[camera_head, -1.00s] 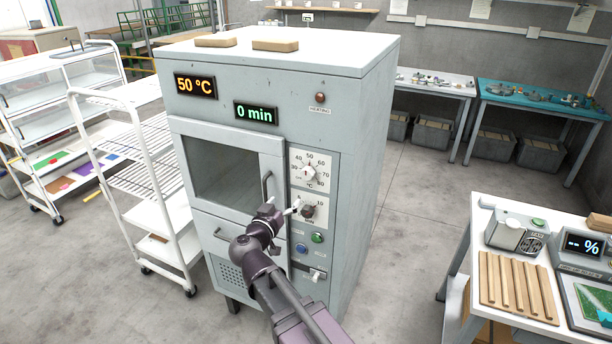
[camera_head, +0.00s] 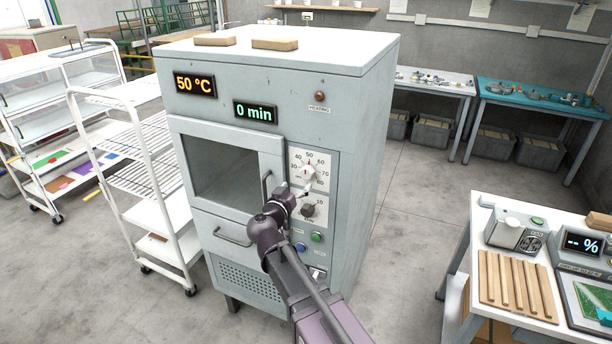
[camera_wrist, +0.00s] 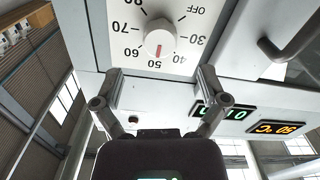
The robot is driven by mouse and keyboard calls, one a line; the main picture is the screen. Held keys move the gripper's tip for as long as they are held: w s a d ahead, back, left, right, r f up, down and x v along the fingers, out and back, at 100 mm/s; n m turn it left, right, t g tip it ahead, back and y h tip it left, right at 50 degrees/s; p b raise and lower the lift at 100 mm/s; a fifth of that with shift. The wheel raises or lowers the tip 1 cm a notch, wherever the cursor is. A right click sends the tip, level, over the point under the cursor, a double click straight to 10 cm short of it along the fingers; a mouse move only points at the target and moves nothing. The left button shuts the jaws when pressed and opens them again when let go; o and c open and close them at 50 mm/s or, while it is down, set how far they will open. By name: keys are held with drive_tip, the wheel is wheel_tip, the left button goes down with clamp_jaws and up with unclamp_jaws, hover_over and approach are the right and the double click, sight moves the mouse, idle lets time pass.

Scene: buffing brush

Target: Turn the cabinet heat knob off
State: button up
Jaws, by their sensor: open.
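The heat knob (camera_head: 308,173) is a white round knob on a white dial plate on the front of the grey cabinet (camera_head: 360,150). In the wrist view the knob (camera_wrist: 159,42) appears upside down, and its red mark points at 50. OFF stands at one end of the scale. My gripper (camera_head: 304,189) is just below the knob in the head view. In the wrist view my gripper (camera_wrist: 160,75) has its two fingers spread apart with nothing between them. I cannot tell if either fingertip touches the panel.
A dark timer knob (camera_head: 307,210) sits below the dial, with a green button (camera_head: 316,237) and blue button (camera_head: 300,247) lower. The temperature display (camera_head: 195,85) reads 50 °C and the timer display (camera_head: 256,113) reads 0 min. The door handle (camera_head: 266,187) stands out left of the dial.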

sight(305, 175)
drive_tip(key=shift+x, duration=3.35)
drive_tip(key=c, duration=1.1)
